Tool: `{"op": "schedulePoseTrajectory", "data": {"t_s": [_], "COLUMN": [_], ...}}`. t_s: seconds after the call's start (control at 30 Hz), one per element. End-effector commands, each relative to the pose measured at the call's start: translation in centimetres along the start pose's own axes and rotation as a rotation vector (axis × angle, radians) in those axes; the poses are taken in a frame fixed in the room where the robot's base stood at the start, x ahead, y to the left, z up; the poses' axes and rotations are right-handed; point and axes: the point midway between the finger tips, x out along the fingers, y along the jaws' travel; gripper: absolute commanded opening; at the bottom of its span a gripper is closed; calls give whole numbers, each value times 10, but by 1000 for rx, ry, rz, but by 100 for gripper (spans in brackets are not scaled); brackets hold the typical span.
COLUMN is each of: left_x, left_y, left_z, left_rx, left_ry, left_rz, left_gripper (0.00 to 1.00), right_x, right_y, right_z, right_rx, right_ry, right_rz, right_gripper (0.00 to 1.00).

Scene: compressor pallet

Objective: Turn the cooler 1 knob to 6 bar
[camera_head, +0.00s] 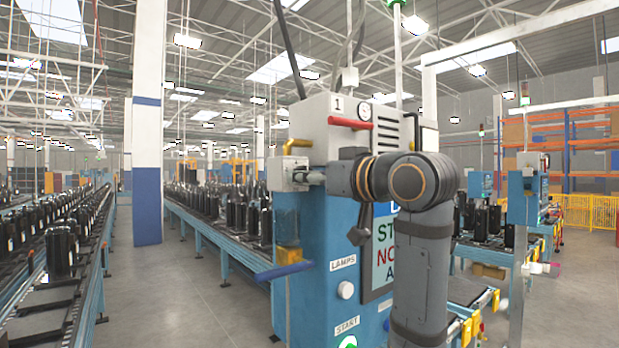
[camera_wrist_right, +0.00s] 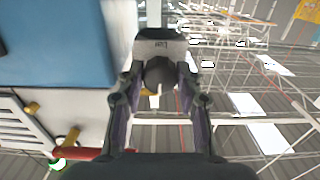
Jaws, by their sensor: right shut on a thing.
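The cooler 1 cabinet (camera_head: 312,255) is a blue and white box marked "1" near the middle of the head view. A pale grey block (camera_head: 287,172) sits on its left side, high up. My right gripper (camera_head: 312,178) reaches in from the right at that block, largely hidden by my own wrist. In the wrist view the right gripper (camera_wrist_right: 160,88) is shut on a dark round knob (camera_wrist_right: 159,72), one finger on each side. The knob sits against a grey block (camera_wrist_right: 160,45) with small upside-down lettering that I cannot read. My left gripper is not in view.
A small round gauge (camera_head: 365,112) is on the cabinet's upper front, its reading too small to tell. A red handle (camera_head: 350,122) sticks out below it. A blue bar (camera_head: 284,270) juts left lower down. Conveyors with black compressors (camera_head: 60,250) run on the left; open floor (camera_head: 190,300) lies between.

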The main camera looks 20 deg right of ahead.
Motion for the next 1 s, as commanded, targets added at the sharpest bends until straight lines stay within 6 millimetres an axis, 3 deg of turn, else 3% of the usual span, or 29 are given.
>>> {"op": "schedulePoseTrajectory", "data": {"t_s": [0.47,1.0], "left_x": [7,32], "left_y": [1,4], "left_z": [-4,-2], "left_rx": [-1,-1], "left_ry": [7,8], "left_rz": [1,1], "left_gripper": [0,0], "right_x": [0,0], "right_y": [-1,-2], "right_z": [1,1], "right_rx": [115,601], "right_ry": [2,2], "right_rz": [-1,-1], "right_gripper": [4,4]}}
